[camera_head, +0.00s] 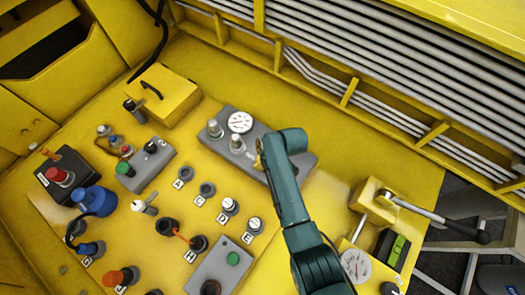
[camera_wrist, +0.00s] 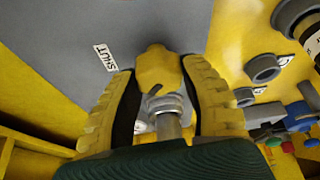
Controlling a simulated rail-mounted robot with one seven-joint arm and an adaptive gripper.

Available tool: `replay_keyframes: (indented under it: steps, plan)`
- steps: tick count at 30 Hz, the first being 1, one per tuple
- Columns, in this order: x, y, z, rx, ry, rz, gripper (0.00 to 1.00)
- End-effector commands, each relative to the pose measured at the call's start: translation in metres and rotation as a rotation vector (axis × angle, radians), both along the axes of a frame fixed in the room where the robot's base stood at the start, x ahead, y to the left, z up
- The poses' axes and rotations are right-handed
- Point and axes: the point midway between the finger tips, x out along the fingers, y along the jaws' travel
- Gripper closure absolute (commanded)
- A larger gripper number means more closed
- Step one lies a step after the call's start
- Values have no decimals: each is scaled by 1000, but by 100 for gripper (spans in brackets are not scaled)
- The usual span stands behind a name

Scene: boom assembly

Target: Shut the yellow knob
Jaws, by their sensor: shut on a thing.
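In the wrist view, the yellow knob (camera_wrist: 157,66) sits on a grey panel (camera_wrist: 160,20) between the fingers of my gripper (camera_wrist: 158,78). My two ribbed yellow fingers with black pads are shut on it from left and right. A metal stem shows in front of it. A white "SHUT" label (camera_wrist: 105,57) is on the panel to the left of the knob. In the head view, my gripper (camera_head: 259,150) is mostly hidden by my teal arm, over the grey panel (camera_head: 304,158). The knob cannot be made out there, and its exact turn is unclear.
A round white gauge (camera_head: 240,122) and metal fittings (camera_head: 215,129) stand left of my arm. A lever (camera_head: 440,217) and another gauge (camera_head: 355,265) are at the right. Several buttons and switches cover the yellow console to the left. A barred yellow frame (camera_head: 349,93) runs behind.

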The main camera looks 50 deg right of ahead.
Motion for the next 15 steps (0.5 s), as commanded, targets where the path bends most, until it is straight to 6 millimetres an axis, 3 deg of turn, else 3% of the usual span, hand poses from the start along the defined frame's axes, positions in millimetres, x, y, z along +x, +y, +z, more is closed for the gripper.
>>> replay_keyframes:
  steps: [15]
  plan:
    - [-2,3,-4,2,7,-486,91]
